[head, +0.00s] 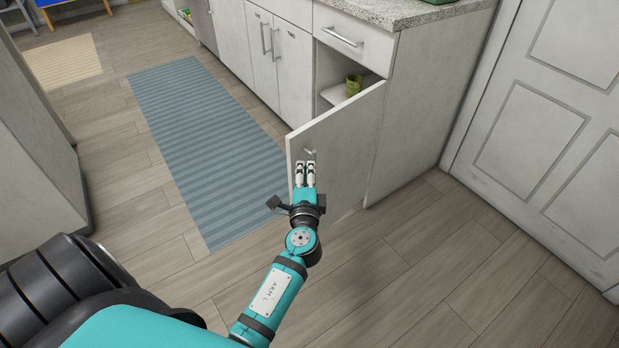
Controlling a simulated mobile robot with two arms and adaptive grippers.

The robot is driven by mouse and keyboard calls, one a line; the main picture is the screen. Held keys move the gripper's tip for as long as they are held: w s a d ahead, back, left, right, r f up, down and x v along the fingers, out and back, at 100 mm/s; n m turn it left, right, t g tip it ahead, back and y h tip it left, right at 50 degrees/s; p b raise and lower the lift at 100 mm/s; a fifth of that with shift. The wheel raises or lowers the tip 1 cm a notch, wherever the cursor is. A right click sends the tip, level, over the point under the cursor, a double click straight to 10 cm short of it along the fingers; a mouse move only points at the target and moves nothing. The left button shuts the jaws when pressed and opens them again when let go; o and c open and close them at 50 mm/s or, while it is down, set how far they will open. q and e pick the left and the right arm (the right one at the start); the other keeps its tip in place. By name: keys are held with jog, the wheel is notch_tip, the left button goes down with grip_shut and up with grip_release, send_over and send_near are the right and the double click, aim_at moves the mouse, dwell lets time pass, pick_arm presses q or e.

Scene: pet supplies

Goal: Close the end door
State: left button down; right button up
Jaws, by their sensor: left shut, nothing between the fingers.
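The end door (345,150) is a white cabinet door at the right end of the counter row. It stands open, swung out from the cabinet, and a small handle (309,152) shows near its free edge. My left gripper (306,164) is shut and empty, at the door's free edge just below the handle in the picture. I cannot tell whether it touches the door. Inside the open cabinet a green cup (354,85) stands on a shelf (335,95). My right gripper is not in view.
A drawer (352,38) and a speckled countertop (395,12) are above the opening. Closed cabinet doors (280,60) stand to the left. A blue striped rug (205,140) lies on the floor. A white panelled door (550,120) is at right. The wooden floor (430,270) in front is clear.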

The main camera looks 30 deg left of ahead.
aim_at(306, 141)
pick_arm(q)
jog(key=x, duration=0.6)
jog(key=shift+w, duration=0.25)
jog(key=shift+a, duration=0.15)
